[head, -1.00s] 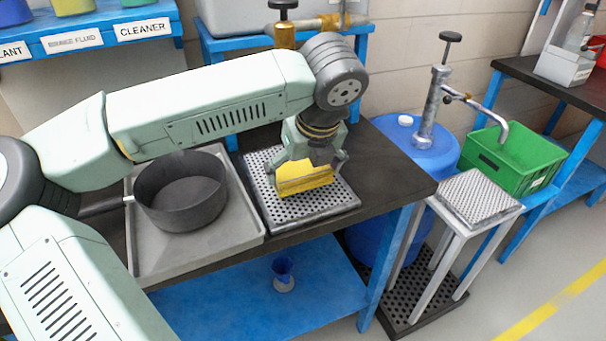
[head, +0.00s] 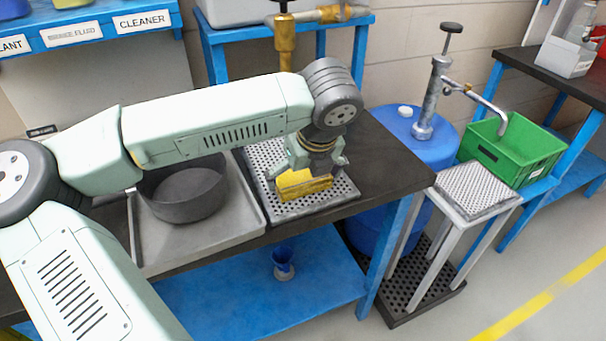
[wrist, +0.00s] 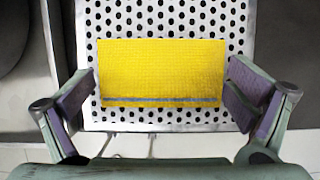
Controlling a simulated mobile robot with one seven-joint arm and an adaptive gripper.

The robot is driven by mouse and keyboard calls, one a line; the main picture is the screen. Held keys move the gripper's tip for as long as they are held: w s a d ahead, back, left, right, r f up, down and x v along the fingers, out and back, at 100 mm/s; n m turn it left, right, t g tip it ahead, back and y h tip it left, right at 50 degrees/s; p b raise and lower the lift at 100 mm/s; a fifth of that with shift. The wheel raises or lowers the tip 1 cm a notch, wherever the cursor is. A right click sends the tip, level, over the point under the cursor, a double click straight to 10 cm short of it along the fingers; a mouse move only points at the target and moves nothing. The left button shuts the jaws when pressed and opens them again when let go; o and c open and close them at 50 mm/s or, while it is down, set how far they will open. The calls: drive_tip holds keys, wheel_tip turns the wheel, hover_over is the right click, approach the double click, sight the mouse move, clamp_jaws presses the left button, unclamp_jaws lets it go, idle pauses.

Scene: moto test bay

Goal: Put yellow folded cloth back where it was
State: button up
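The yellow folded cloth (head: 304,184) lies on the perforated metal plate (head: 290,212) on the dark bench top. In the wrist view the cloth (wrist: 160,72) lies flat, its long side across the picture, with a grey stripe near its lower edge. My gripper (head: 306,172) is directly above it, pointing down. In the wrist view my gripper (wrist: 163,80) is open, with one finger beside each short end of the cloth. Narrow gaps show between the fingers and the cloth. The plate's holes show all around the cloth.
A dark round pan (head: 185,195) sits in a grey tray (head: 220,232) left of the plate. A blue drum (head: 425,140) with a pump, a small perforated stand (head: 475,190) and a green crate (head: 512,150) are at right. The bench top right of the plate is clear.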

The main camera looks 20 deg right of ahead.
drive_tip(key=shift+r, duration=0.15)
drive_tip(key=shift+r+p, duration=0.25)
drive_tip(key=shift+p, duration=0.3)
drive_tip(key=b+v, duration=0.2)
drive_tip(key=v, duration=0.9)
drive_tip(key=shift+s+r+b, duration=0.25)
drive_tip(key=shift+b, duration=0.15)
